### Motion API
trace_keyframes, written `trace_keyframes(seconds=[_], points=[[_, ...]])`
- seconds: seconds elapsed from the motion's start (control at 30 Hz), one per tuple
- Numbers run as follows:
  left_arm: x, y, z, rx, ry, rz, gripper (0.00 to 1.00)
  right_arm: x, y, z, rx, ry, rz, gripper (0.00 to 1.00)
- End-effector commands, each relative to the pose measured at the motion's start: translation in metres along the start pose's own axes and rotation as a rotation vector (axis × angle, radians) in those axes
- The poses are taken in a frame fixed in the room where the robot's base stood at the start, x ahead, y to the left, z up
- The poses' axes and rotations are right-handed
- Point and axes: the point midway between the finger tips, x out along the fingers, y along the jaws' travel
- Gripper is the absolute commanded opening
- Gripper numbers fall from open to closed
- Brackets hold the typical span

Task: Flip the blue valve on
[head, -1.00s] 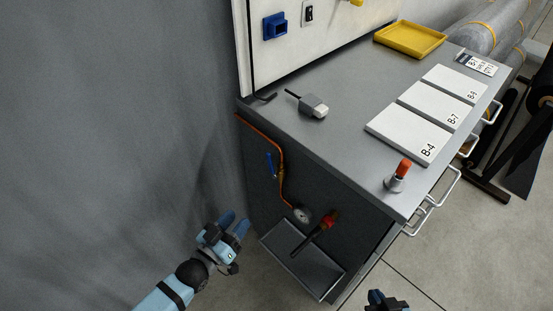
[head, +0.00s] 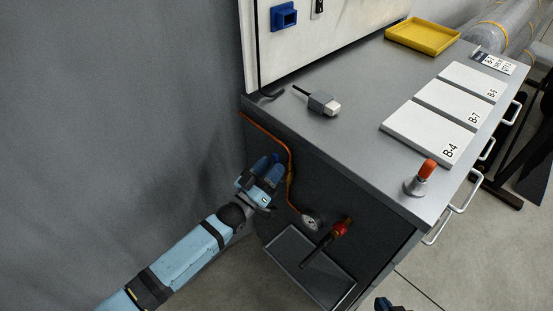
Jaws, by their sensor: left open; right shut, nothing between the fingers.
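The blue valve sits on the copper pipe (head: 289,155) on the cabinet's dark side panel. Its blue handle is now hidden behind my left gripper or hard to tell from its blue fingers. My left gripper (head: 271,168) is open, with its fingers up at the pipe where the valve is. I cannot tell whether it touches the handle. My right gripper (head: 388,305) shows only in part at the bottom edge, well away from the valve.
A gauge (head: 311,221) and a red-handled fitting (head: 341,227) are below the valve, above a grey tray (head: 283,244). The cabinet top (head: 345,140) overhangs the panel and holds white plates and a red-tipped item (head: 426,170). A grey curtain (head: 120,120) hangs at left.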

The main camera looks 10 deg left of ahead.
Motion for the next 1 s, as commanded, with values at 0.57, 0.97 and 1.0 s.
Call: trace_keyframes(seconds=[0.57,0.97,1.0], points=[[0.027,0.0,0.0,0.0,0.0,0.0,0.4,0.002,0.0,-0.003,0.002,0.005,0.001,0.0],[0.027,0.003,0.0,0.043,0.0,0.018,0.0,0.001,0.0,-0.003,0.002,0.004,0.001,0.0],[0.027,0.007,0.0,0.087,0.0,0.036,0.0,0.001,0.0,-0.004,0.003,0.004,0.001,0.0]])
